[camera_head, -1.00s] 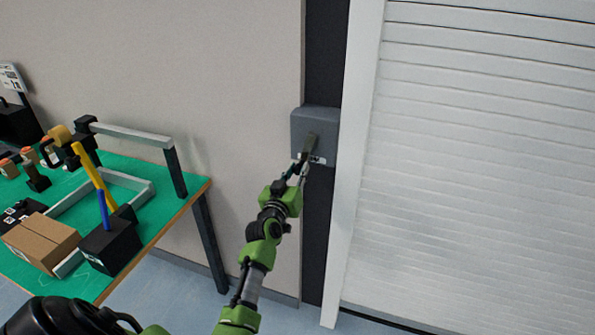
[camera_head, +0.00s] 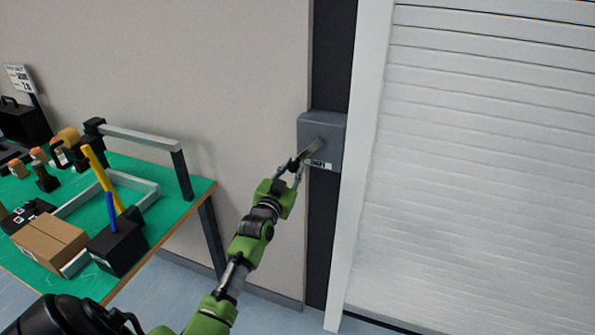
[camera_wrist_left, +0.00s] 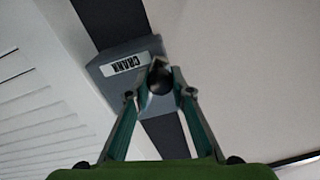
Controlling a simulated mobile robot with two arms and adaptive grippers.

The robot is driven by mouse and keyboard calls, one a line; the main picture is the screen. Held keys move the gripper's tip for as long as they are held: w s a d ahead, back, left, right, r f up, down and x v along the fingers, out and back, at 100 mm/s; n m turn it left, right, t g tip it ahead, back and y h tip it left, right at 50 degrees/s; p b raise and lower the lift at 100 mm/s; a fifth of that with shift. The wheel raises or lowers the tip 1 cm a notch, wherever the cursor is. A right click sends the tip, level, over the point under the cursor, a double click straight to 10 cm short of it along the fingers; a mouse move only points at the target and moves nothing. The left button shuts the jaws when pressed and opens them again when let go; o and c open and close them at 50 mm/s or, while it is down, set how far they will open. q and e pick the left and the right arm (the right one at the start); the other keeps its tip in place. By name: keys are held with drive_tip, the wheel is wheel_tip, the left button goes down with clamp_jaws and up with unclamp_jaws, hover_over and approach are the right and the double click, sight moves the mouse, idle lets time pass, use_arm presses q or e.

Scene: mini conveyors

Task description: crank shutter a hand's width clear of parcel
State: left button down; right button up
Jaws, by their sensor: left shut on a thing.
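A grey crank box (camera_head: 331,130) is mounted on the dark strip beside the shutter. Its "CRANK" label (camera_wrist_left: 125,64) shows in the left wrist view. My left gripper (camera_head: 299,160) is at the box, shut on the crank handle (camera_head: 312,148). The handle points down and to the left in the head view. The dark round handle end also shows between the fingers in the left wrist view (camera_wrist_left: 160,78). The slatted white shutter (camera_head: 480,150) fills the right side of the head view. Its bottom edge is near the floor at lower right. No parcel is visible under the shutter. My right gripper is not in view.
A green-topped bench (camera_head: 190,195) stands at the left. A cardboard box (camera_head: 50,238), a black block (camera_head: 117,246) with coloured handles, a grey frame and several tools are on it. The floor between bench and shutter is clear.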

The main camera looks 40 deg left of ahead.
use_arm(q)
drive_tip(key=shift+s+a+r+m, duration=0.15)
drive_tip(key=shift+a+r+m, duration=0.35)
drive_tip(key=shift+m, duration=0.5)
drive_tip(key=c, duration=1.8)
unclamp_jaws()
drive_tip(key=v, duration=1.2)
drive_tip(key=shift+f, duration=0.1)
drive_tip(key=shift+a, duration=0.1)
